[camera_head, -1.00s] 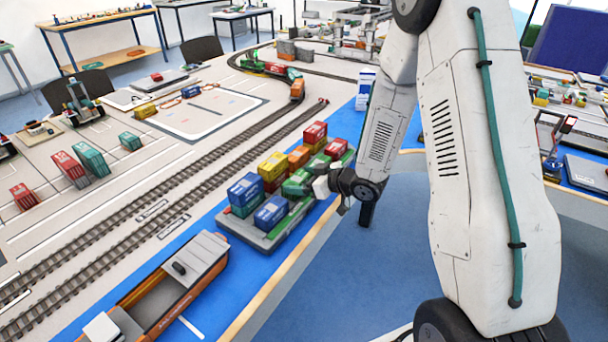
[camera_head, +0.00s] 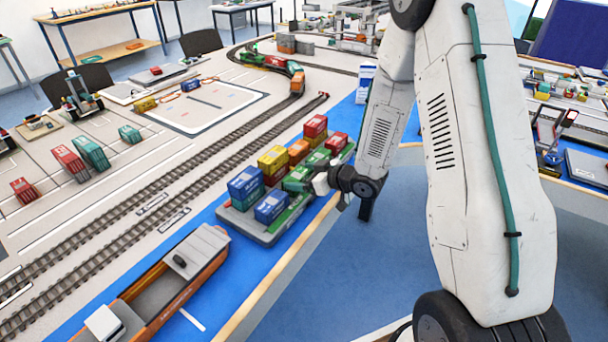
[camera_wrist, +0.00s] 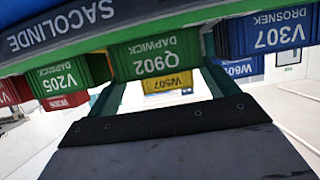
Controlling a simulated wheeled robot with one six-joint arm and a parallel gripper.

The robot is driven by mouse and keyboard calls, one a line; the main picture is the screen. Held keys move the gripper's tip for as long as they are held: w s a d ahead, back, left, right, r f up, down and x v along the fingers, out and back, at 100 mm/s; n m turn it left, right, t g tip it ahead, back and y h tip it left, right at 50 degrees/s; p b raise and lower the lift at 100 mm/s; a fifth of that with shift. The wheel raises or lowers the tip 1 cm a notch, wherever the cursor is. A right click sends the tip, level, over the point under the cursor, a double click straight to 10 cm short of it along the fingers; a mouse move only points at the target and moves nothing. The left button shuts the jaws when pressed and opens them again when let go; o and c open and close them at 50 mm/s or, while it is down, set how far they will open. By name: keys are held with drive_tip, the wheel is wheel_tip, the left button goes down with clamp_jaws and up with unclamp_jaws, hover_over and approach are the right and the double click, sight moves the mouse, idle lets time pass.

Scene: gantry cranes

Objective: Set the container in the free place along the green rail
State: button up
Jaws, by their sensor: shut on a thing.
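My gripper (camera_head: 320,184) is at the right edge of the container tray (camera_head: 238,228) in the head view. It is shut on what looks like a green container (camera_head: 297,179), low among the others. In the wrist view the green container marked Q902 (camera_wrist: 155,55) shows between my two green fingers (camera_wrist: 163,95). The green rail (camera_head: 290,222) runs along the tray's right side. A blue container (camera_head: 271,206) stands on the near side of the held one, and a red container (camera_head: 337,142) beyond it. I cannot tell whether the held container touches the tray; its underside is hidden.
Blue (camera_head: 245,182), yellow (camera_head: 273,160), orange (camera_head: 298,148) and red (camera_head: 316,126) containers stand close along the tray's other side. An orange and grey wagon or boat (camera_head: 165,285) lies nearer. Twin rail tracks (camera_head: 150,210) run left of the tray.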

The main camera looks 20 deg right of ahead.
drive_tip(key=o, duration=0.9)
drive_tip(key=shift+o, duration=0.2)
drive_tip(key=v, duration=0.7)
drive_tip(key=shift+s+d, duration=0.2)
drive_tip(key=shift+s, duration=0.1)
drive_tip(key=shift+r, duration=0.1)
